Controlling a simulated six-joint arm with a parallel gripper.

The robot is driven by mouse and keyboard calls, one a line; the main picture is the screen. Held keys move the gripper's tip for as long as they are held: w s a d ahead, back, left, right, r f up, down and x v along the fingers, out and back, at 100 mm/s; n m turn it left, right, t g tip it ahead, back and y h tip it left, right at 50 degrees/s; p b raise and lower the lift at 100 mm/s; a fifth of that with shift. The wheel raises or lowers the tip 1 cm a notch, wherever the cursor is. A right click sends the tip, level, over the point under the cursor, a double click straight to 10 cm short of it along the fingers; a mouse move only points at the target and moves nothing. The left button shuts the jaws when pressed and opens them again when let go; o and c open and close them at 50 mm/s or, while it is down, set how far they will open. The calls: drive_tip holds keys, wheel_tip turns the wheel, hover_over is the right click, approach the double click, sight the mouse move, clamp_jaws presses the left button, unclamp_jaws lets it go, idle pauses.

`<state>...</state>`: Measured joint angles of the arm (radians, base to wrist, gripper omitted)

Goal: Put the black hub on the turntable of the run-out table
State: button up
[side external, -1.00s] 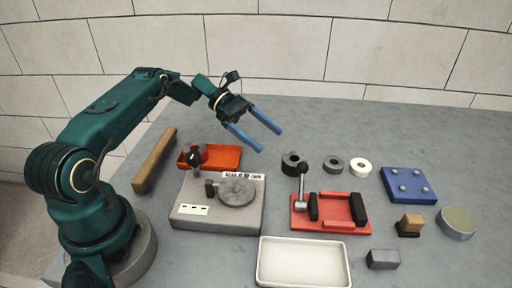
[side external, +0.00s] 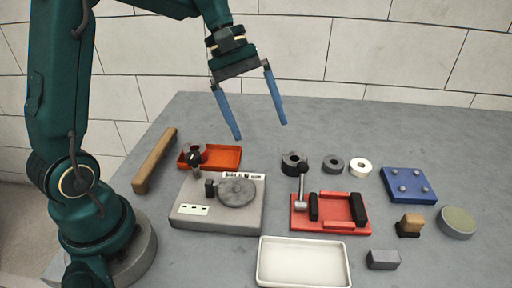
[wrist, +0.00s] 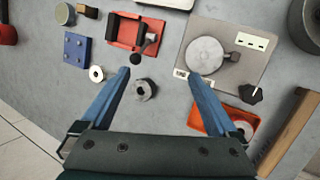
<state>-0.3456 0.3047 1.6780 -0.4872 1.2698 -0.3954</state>
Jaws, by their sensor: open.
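The black hub (side external: 291,162) is a short dark ring lying flat on the table behind the red clamp fixture. In the wrist view the hub (wrist: 145,90) lies between my fingers' lines, nearer the left finger. The run-out table (side external: 187,219) is a grey block carrying a round grey turntable (side external: 237,192), which looks bare on top. The turntable (wrist: 205,55) also shows in the wrist view, just beyond the right fingertip. My gripper (side external: 260,130) is open and empty, fingers pointing down, raised above the table. It also shows in the wrist view (wrist: 158,74).
A grey ring (side external: 333,166) and a white ring (side external: 360,168) lie right of the hub. The red clamp fixture (side external: 343,224) has an upright ball-topped lever. An orange tray (side external: 229,158), a wooden bar (side external: 155,162), a white tray (side external: 303,284) and a blue pegged block (side external: 408,195) stand around.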

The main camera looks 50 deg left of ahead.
drive_tip(key=s+d+m+t+y, duration=0.1)
drive_tip(key=s+m+t+y, duration=0.2)
drive_tip(key=s+m, duration=0.6)
drive_tip(key=s+r+y, duration=0.1)
drive_tip(key=s+y, duration=0.1)
drive_tip(key=s, duration=0.1)
drive_tip(key=shift+s+d+t, duration=0.15)
drive_tip(key=shift+s+t, duration=0.25)
drive_tip(key=shift+o, duration=0.4)
drive_tip(key=shift+s+a+f+m+t, duration=0.25)
drive_tip(key=shift+s+f+m+t, duration=0.15)
drive_tip(key=shift+s+m, duration=0.3)
